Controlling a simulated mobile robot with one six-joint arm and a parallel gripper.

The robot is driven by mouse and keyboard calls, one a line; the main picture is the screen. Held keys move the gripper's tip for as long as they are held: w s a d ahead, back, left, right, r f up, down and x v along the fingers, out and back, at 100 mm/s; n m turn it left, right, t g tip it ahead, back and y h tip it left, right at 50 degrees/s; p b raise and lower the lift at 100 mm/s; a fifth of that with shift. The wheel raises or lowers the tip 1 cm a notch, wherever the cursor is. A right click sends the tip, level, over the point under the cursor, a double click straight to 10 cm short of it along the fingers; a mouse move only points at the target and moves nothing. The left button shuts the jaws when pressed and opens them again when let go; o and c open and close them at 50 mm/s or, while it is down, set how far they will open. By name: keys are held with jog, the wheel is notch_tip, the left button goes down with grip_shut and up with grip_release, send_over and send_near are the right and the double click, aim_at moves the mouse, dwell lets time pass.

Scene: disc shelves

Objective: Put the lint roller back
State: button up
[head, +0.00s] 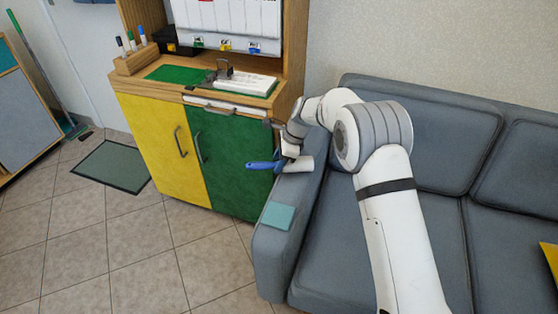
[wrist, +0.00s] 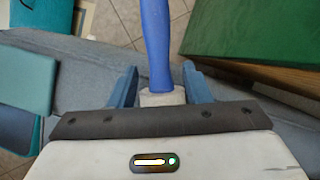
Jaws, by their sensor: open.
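The lint roller has a blue handle (head: 262,165) and a white roller head (head: 299,164). It lies at the far end of the sofa's left armrest (head: 270,238), with the handle pointing left past the armrest's edge, in front of the green cabinet door. My gripper (head: 286,154) is at the roller, just above the armrest. In the wrist view the blue handle (wrist: 156,40) runs between the two blue fingers of my open gripper (wrist: 160,86), with gaps on both sides. Most of the white head is hidden behind my gripper's body there.
A cabinet with yellow (head: 162,145) and green (head: 232,160) doors stands left of the sofa, papers and a stapler-like item on its top. A teal square (head: 278,216) lies on the armrest. The tiled floor (head: 110,240) at the front left is clear.

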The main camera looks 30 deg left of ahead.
jog(key=p+v, duration=0.2)
jog(key=v, duration=1)
jog(key=shift+r, duration=0.15)
jog(key=s+d+r+n+t+h, duration=0.1)
jog(key=s+d+r+n, duration=0.2)
jog(key=d, duration=0.6)
jog(key=s+d+r+n, duration=0.1)
jog(key=s+d+r, duration=0.25)
jog(key=d, duration=0.55)
jog(key=s+d+r+n+t+h, duration=0.1)
jog(key=s+d+r+n, duration=0.1)
jog(key=d+r, duration=0.5)
jog(key=s+d+f+n+h, duration=0.1)
jog(key=s+d+f+n, duration=0.1)
jog(key=s+d, duration=0.6)
jog(key=s+d+f+n+t+h, duration=0.1)
jog(key=s+d+n, duration=0.3)
jog(key=s+d, duration=0.5)
jog(key=s+f, duration=0.1)
jog(key=s, duration=0.1)
jog(key=shift+s+d+f, duration=0.15)
jog(key=shift+s+f, duration=0.15)
jog(key=shift+f, duration=0.05)
